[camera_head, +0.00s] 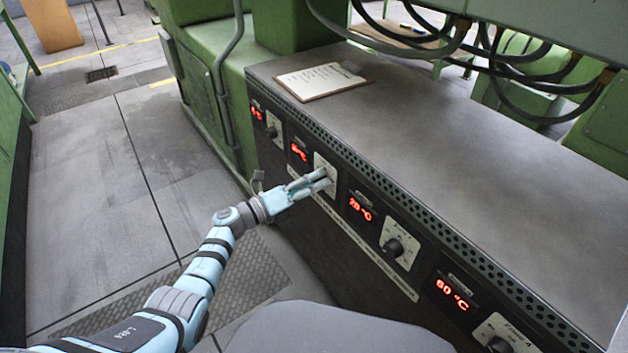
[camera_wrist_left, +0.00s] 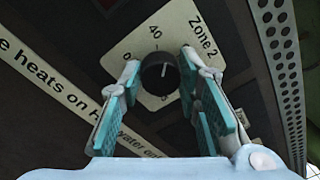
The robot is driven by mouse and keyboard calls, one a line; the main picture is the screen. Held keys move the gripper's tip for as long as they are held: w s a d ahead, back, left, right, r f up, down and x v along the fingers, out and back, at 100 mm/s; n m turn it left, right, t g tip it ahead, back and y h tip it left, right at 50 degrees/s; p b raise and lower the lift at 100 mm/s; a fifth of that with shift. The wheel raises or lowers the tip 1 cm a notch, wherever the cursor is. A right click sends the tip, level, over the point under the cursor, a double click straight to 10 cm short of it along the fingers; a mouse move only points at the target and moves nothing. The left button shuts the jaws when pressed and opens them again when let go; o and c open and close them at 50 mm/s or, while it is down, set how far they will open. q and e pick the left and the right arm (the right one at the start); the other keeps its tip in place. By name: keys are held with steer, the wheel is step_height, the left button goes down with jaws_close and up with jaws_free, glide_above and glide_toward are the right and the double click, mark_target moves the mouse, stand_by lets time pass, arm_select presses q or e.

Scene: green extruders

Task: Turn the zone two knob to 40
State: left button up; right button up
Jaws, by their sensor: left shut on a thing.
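The zone two knob (camera_wrist_left: 158,74) is round and black, on a cream plate (camera_wrist_left: 148,46) marked "Zone 2" in the left wrist view.
The red display (camera_head: 299,152) beside the plate is too small to read surely. Farther right are displays reading 20 °C (camera_head: 360,209) and 60 °C (camera_head: 455,294), each with its knob. A clipboard (camera_head: 322,81) lies on the grey cabinet top (camera_head: 440,130).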

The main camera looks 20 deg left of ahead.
arm_select(q)
steer(key=shift+n, duration=0.8)
steer(key=shift+n+p, duration=0.4)
steer(key=shift+n, duration=0.4)
arm_select(e)
steer(key=shift+s+d+f, duration=0.2)
steer(key=shift+s, duration=0.4)
arm_select(q)
steer(key=o, duration=1.1)
steer(key=shift+o, duration=0.2)
steer(key=v, duration=1.2)
steer(key=shift+f, duration=0.15)
